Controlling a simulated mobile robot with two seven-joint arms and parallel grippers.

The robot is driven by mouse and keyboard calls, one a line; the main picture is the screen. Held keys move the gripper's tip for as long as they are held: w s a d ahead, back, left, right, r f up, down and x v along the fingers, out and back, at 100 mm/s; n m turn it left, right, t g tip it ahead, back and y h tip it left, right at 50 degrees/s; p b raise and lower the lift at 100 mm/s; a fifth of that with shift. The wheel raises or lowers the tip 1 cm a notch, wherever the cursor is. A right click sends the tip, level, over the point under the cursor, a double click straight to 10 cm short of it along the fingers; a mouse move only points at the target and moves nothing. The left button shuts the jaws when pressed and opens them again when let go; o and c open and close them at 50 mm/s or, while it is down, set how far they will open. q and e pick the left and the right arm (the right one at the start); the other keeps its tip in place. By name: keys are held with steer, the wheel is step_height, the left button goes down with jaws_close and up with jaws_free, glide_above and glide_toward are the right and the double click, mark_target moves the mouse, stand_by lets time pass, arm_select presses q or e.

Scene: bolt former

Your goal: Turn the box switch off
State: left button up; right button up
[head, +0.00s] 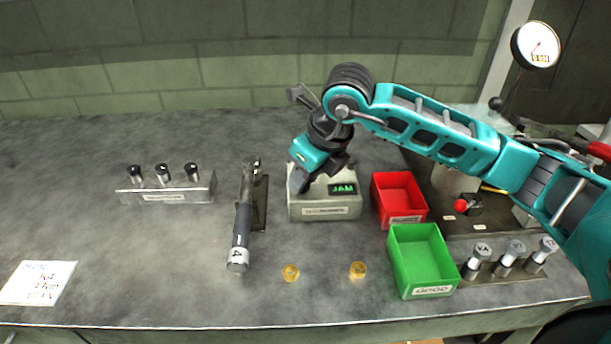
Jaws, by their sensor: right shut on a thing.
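A grey box (330,211) with a dark display (343,188) reading "JAM" in green stands on the bench, near the middle. My right gripper (300,184) reaches down over the left part of the box. It is shut at the box's top left, and its dark fingers cover the switch there, so the switch and its position are hidden. My left gripper is not in view.
A red bin (409,219) and a green bin (429,288) stand right of the box. A torque wrench (241,230) lies to the left.

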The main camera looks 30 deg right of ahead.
stand_by(0.4)
steer(key=o, duration=1.1)
steer(key=shift+c, duration=0.2)
steer(key=v, duration=1.3)
steer(key=shift+p, duration=0.4)
steer(key=shift+a, duration=0.1)
